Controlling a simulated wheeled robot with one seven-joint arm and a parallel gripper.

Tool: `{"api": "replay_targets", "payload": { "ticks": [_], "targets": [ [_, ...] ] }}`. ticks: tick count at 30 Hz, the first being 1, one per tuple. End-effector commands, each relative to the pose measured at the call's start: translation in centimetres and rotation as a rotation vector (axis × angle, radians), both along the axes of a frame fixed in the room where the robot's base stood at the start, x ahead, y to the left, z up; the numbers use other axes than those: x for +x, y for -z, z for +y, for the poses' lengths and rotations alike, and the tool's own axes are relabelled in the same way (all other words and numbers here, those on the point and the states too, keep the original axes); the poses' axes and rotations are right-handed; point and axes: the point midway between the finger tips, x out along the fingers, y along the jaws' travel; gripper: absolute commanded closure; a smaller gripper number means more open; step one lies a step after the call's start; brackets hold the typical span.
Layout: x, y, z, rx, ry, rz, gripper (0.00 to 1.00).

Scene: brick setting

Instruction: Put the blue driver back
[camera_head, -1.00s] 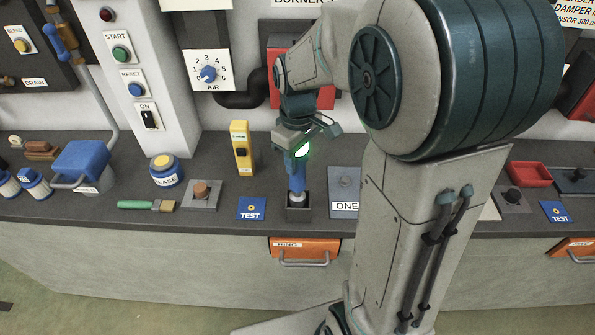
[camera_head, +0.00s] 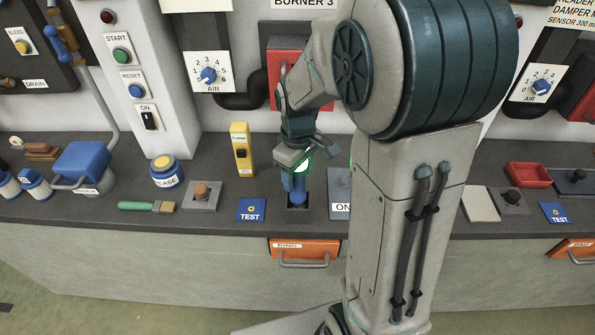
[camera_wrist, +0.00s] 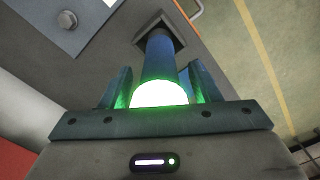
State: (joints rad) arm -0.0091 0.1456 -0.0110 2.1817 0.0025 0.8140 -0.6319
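The blue driver (camera_head: 298,194) stands upright with its lower end in a dark square holder (camera_head: 298,211) on the bench. In the wrist view the driver's blue handle (camera_wrist: 160,62) runs down into the square opening of the holder (camera_wrist: 160,27). My gripper (camera_head: 297,174) is over the driver, with a finger on each side of the handle. In the wrist view the fingers of my gripper (camera_wrist: 162,88) look apart from the handle, with a narrow gap on each side. The tip inside the holder is hidden.
A plate labelled ONE (camera_head: 340,190) lies right of the holder, partly behind my arm. A blue TEST tag (camera_head: 251,209) and a yellow device (camera_head: 242,149) are to the left. An orange drawer (camera_head: 304,250) is below the bench edge.

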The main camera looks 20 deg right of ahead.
Motion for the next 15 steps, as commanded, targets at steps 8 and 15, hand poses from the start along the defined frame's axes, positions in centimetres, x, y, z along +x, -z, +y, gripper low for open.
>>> {"api": "replay_targets", "payload": {
  "ticks": [8, 15],
  "targets": [
    [0.1, -1.0, 0.0, 0.000, 0.000, -0.004, 0.44],
    [0.1, -5.9, 0.0, 0.000, 0.000, -0.006, 0.44]
  ]
}}
